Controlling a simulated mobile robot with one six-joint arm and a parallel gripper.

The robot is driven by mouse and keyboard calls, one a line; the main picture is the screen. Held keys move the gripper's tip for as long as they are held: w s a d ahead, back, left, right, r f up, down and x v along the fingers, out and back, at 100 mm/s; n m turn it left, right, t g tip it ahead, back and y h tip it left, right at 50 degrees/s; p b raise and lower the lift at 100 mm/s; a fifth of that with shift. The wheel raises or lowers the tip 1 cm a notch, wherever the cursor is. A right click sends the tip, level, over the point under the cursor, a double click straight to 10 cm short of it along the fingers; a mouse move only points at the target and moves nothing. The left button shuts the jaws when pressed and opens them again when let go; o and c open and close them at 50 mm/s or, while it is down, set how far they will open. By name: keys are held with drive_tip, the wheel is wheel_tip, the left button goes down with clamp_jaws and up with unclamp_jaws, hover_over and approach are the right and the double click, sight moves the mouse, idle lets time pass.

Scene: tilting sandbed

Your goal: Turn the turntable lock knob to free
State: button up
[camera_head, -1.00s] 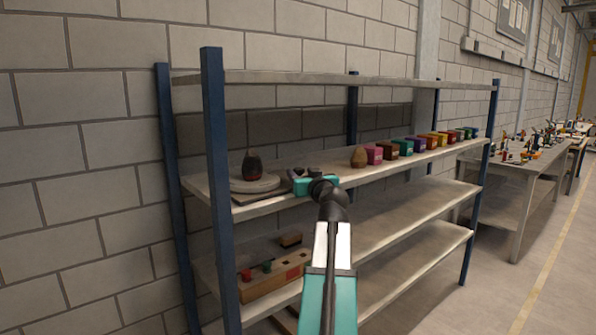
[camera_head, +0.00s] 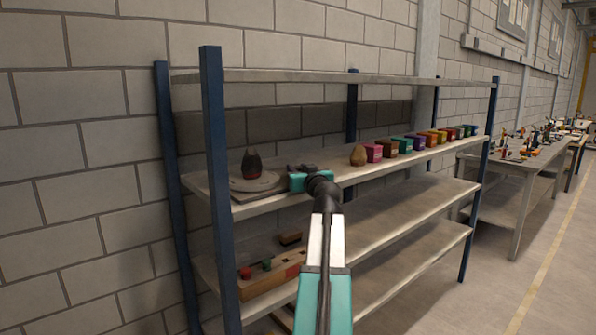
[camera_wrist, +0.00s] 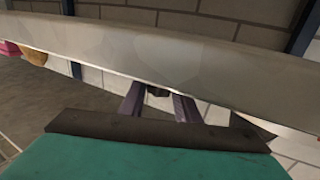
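The turntable (camera_head: 240,184) is a pale round disc on a dark base at the left end of the shelf. A dark, red-marked rounded object (camera_head: 252,161) stands on it. My gripper (camera_head: 292,171) is just right of the turntable, at the shelf's front edge. In the wrist view, my gripper's two fingers (camera_wrist: 158,97) are apart. A small dark piece (camera_wrist: 157,91) shows between their tips, perhaps the lock knob; contact cannot be told. In the head view the knob is not clearly visible beside my gripper.
The shelf edge (camera_wrist: 130,50) crosses the wrist view close to the fingers. A brown rounded object (camera_head: 358,155) and several coloured boxes (camera_head: 405,145) line the shelf to the right. A blue post (camera_head: 218,180) stands front left. A wooden box (camera_head: 280,275) lies below.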

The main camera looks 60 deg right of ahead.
drive_tip(key=shift+d+f+n+t+y+b, duration=0.15)
drive_tip(key=shift+n+t+y+b, duration=0.65)
drive_tip(key=shift+b, duration=2)
drive_tip(key=n+t+y+b, duration=0.1)
drive_tip(key=n+y+b, duration=0.2)
drive_tip(key=b, duration=0.4)
drive_tip(key=shift+t+y, duration=0.4)
drive_tip(key=shift+y, duration=0.3)
drive_tip(key=shift+n+y+b, duration=0.3)
drive_tip(key=shift+y+b, duration=0.3)
drive_tip(key=n+y+b, duration=0.2)
drive_tip(key=y+b, duration=0.1)
drive_tip(key=y, duration=0.1)
drive_tip(key=shift+n+t, duration=0.4)
drive_tip(key=shift+n+y+b, duration=0.5)
drive_tip(key=shift+n+y, duration=0.8)
drive_tip(key=shift+y, duration=0.9)
drive_tip(key=shift+g+y, duration=0.3)
drive_tip(key=o, duration=1)
drive_tip(key=shift+s, duration=0.1)
